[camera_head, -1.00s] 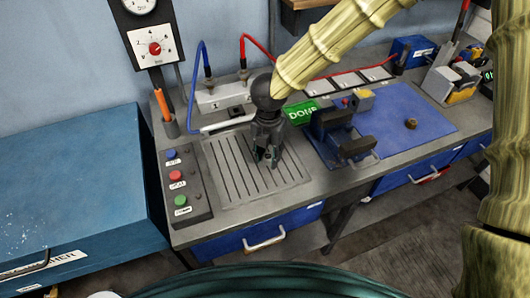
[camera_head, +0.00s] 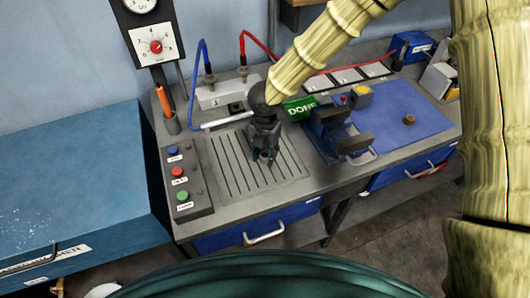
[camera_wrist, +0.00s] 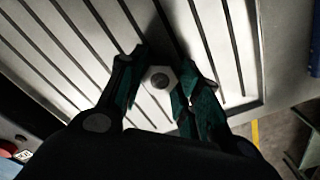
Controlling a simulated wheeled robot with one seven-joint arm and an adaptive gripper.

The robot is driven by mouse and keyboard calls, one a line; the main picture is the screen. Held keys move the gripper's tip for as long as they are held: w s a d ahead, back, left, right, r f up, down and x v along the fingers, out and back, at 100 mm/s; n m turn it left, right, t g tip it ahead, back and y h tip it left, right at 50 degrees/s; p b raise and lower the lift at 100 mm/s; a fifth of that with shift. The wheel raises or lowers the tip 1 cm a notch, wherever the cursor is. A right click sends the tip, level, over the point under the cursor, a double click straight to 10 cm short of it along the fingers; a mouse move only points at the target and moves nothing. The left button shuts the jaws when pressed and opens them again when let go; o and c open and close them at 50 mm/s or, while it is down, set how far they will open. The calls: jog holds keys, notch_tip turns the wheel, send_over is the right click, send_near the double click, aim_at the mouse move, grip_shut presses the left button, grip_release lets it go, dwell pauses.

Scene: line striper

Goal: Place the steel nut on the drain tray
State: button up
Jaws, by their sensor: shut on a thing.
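The drain tray (camera_head: 232,180) is a grey grooved plate set in the bench top, left of the blue vise. It fills much of the wrist view (camera_wrist: 70,60). My gripper (camera_head: 264,157) points down over the tray's right half. In the wrist view its dark green fingers (camera_wrist: 157,85) are shut on the steel nut (camera_wrist: 157,91), a pale six-sided piece with a dark round hole. I cannot tell whether the nut touches the tray. The nut is not clear in the head view.
A button box (camera_head: 185,185) lies left of the tray. A dark blue vise (camera_head: 340,138) and a green DONE sign (camera_head: 300,108) stand close to its right. A brass-coloured nut (camera_head: 409,119) lies on a blue mat (camera_head: 420,105). The tray's left part is clear.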

aim_at(265, 155)
jog(key=o, duration=1.1)
notch_tip(265, 155, up, 12)
jog(key=shift+r+b, duration=0.1)
jog(key=shift+b, duration=1.05)
